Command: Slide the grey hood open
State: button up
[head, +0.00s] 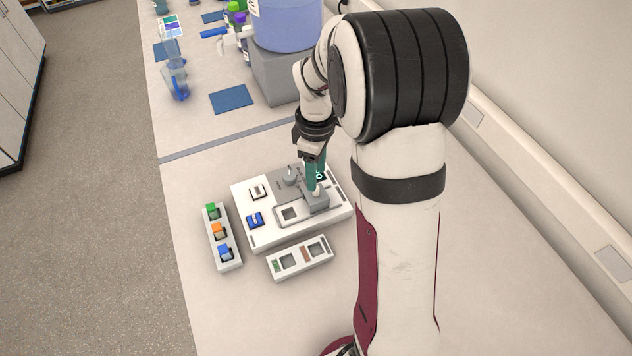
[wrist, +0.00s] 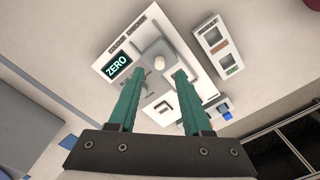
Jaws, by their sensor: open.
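The grey hood (head: 318,204) is a block with a pale knob on top, on the right part of a white instrument (head: 262,240). The hood also shows in the wrist view (wrist: 158,78), with its pale knob (wrist: 159,62) visible between the fingertips. My gripper (head: 315,181) reaches down over the hood with its two teal fingers. In the wrist view my gripper (wrist: 158,73) is open, with one finger on each side of the knob. I cannot tell whether either finger touches it. The fingers and arm hide part of the hood's far side in the head view.
A holder (head: 222,256) with green, orange and blue pieces stands left of the instrument. A small two-window block (head: 300,257) lies in front. A "ZERO" screen (wrist: 118,66) is on the instrument. A large blue container (head: 287,28) stands behind. The bench front is clear.

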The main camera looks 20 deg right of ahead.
aim_at(316, 195)
notch_tip(316, 195, down, 5)
jog(key=shift+r, duration=0.15)
grip_shut()
dwell(1.4)
